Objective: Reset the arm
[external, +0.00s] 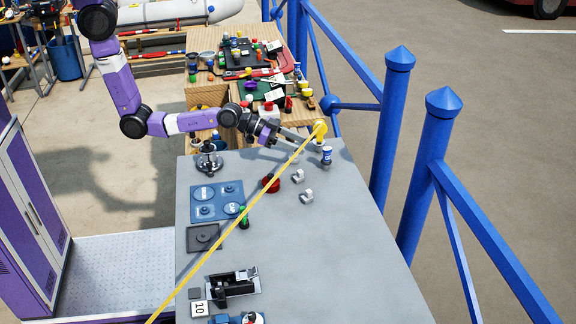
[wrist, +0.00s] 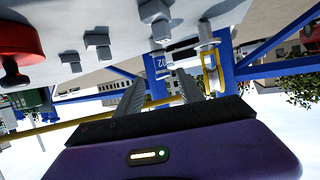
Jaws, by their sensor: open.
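My gripper (external: 296,138) is at the end of my purple and white arm, above the far edge of the grey worktop (external: 330,250). Its two grey fingers are apart with nothing between them; they also show in the wrist view (wrist: 162,88). A yellow wheel-like piece (external: 320,129) is close to the fingertips in the external view. In the wrist view a yellow-rimmed wheel (wrist: 211,72) is right of the fingers. A blue and white cylinder (external: 327,155) stands near it, and shows beyond the fingers in the wrist view (wrist: 161,66). Contact cannot be told.
A yellow line (external: 235,226) crosses the worktop diagonally from the wheel. A red round knob (external: 271,183), grey clips (external: 306,197) and a blue panel (external: 216,202) are on the worktop. Blue railings (external: 425,175) stand on the right. The worktop's front right is clear.

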